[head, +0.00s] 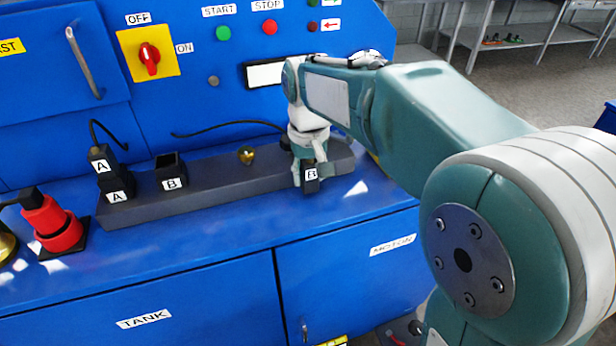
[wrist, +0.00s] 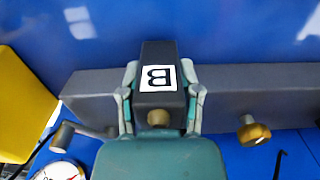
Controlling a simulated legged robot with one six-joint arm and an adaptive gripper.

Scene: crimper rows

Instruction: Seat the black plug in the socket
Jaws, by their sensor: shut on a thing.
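My gripper (head: 309,165) is shut on the black plug (head: 311,186), which carries a white B label. In the wrist view the plug (wrist: 158,102) sits between the two fingers, with its label facing the camera. In the head view the plug is over the right end of the long grey bar (head: 225,190); I cannot tell whether it touches the bar. The black socket (head: 172,163) labelled B stands on the bar's left part, open-topped and empty, well to the left of my gripper.
Another black plug (head: 101,158) labelled A sits in the A socket (head: 117,188) at the bar's left end, with a cable rising from it. A brass knob (head: 246,155) stands between socket B and my gripper. A red fitting (head: 52,225) is at far left.

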